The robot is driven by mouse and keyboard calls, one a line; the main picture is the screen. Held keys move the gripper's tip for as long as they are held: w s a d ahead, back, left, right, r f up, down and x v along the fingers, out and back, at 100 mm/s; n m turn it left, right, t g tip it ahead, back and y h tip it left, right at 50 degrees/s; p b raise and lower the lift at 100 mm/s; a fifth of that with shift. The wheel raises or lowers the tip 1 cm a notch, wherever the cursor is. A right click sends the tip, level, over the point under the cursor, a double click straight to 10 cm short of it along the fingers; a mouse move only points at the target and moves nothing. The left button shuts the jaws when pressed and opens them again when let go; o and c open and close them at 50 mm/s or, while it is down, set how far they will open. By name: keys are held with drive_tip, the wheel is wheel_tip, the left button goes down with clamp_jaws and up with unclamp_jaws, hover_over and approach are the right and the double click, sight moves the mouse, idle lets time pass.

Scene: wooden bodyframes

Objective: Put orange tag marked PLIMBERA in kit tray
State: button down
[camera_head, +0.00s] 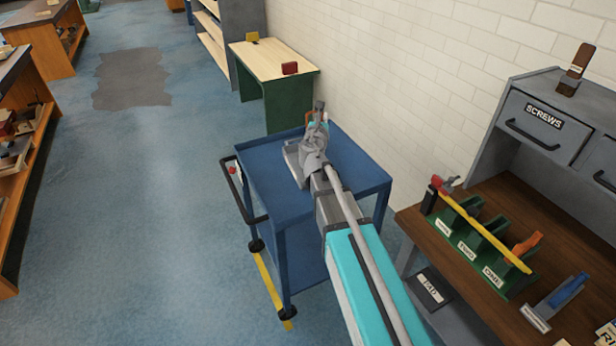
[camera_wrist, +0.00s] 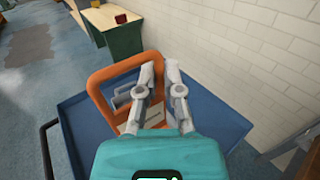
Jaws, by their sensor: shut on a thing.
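An orange piece, which I take to be the orange tag (camera_wrist: 100,92), shows in the wrist view as a rounded frame around an opening. My gripper (camera_wrist: 158,72) is shut on it, with its right side behind the fingers. A pale label shows low on it, too small to read. In the head view only a bit of orange shows beside my gripper (camera_head: 318,115), above the far part of the blue cart. A grey tray-like thing (camera_head: 293,166), possibly the kit tray, lies on the cart top, partly hidden by my gripper. Grey parts show through the frame's opening.
The blue cart (camera_head: 262,185) has a black handle on its left. A white brick wall stands on the right. A green bench (camera_head: 275,75) stands beyond. A workbench with a green rack (camera_head: 478,250) and grey drawers is at right. Floor to the left is open.

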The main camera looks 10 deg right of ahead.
wheel_tip(320, 180, down, 12)
drive_tip(key=s+a+b, duration=0.1)
drive_tip(key=s+b, duration=0.1)
drive_tip(key=b, duration=0.8)
drive_tip(key=shift+s+a+r+m+h, duration=0.2)
drive_tip(key=shift+a+m+h, duration=0.1)
drive_tip(key=shift+a+h, duration=0.1)
drive_tip(key=shift+w+d, duration=0.1)
drive_tip(key=shift+w, duration=0.05)
drive_tip(key=w+d+f+b, duration=0.3)
drive_tip(key=w+f+b, duration=0.6)
drive_tip(key=w, duration=0.3)
drive_tip(key=shift+w, duration=0.3)
drive_tip(key=shift+d, duration=0.1)
drive_tip(key=shift+w+d+f+b, duration=0.1)
drive_tip(key=shift+w+f+b, duration=0.1)
drive_tip(key=shift+f+b, duration=0.85)
drive_tip(key=shift+w+f+b, duration=0.2)
drive_tip(key=shift+f+b, duration=0.75)
drive_tip(key=shift+b, duration=0.15)
drive_tip(key=shift+f, duration=0.15)
